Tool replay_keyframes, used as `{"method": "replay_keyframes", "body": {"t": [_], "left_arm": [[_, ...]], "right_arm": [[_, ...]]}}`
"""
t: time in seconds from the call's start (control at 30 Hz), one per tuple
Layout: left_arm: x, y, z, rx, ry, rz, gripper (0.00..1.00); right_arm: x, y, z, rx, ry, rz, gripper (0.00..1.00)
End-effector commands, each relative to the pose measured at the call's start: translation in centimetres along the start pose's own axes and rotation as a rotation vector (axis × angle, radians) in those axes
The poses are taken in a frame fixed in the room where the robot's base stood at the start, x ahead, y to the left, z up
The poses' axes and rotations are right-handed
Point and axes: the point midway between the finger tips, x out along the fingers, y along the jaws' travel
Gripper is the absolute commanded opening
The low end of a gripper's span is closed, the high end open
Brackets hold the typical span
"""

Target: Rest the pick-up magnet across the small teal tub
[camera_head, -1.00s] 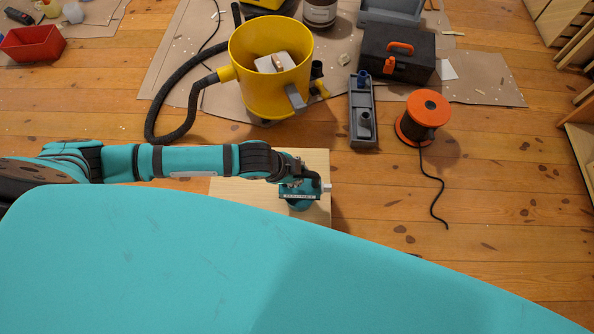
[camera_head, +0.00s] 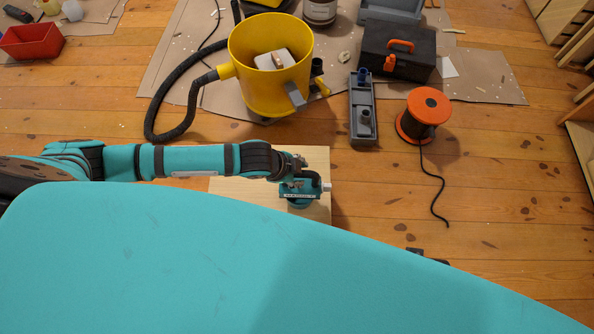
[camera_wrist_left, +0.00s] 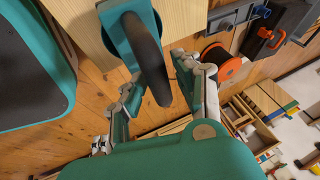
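The pick-up magnet (camera_head: 299,195) is a teal bar with a pale label and a black arched handle. It lies over the small teal tub (camera_head: 299,206), whose rounded side shows just below the bar. Whether it bears fully on the rim is hard to see. My left gripper (camera_head: 293,170) is right over the magnet. In the left wrist view, my left gripper's fingers (camera_wrist_left: 155,72) stand apart on either side of the black handle (camera_wrist_left: 150,50), with gaps showing. Dark tips, likely of my right gripper (camera_head: 428,256), peek out past my teal body.
The tub stands on a pale wooden board (camera_head: 320,160). Behind it are a yellow vacuum drum (camera_head: 265,95) with a black hose, a grey tray (camera_head: 362,130), a black toolbox (camera_head: 398,52) and an orange cable reel (camera_head: 425,108). Floor right of the board is clear.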

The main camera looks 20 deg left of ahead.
Motion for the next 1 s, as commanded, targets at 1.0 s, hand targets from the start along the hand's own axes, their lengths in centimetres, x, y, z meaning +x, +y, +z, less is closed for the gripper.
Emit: {"method": "replay_keyframes", "body": {"t": [1.0], "left_arm": [[-11.1,0.0,0.1,0.0,-0.002,0.001,0.43]], "right_arm": [[0.2,0.0,0.1,-0.001,-0.003,0.0,0.6]]}}
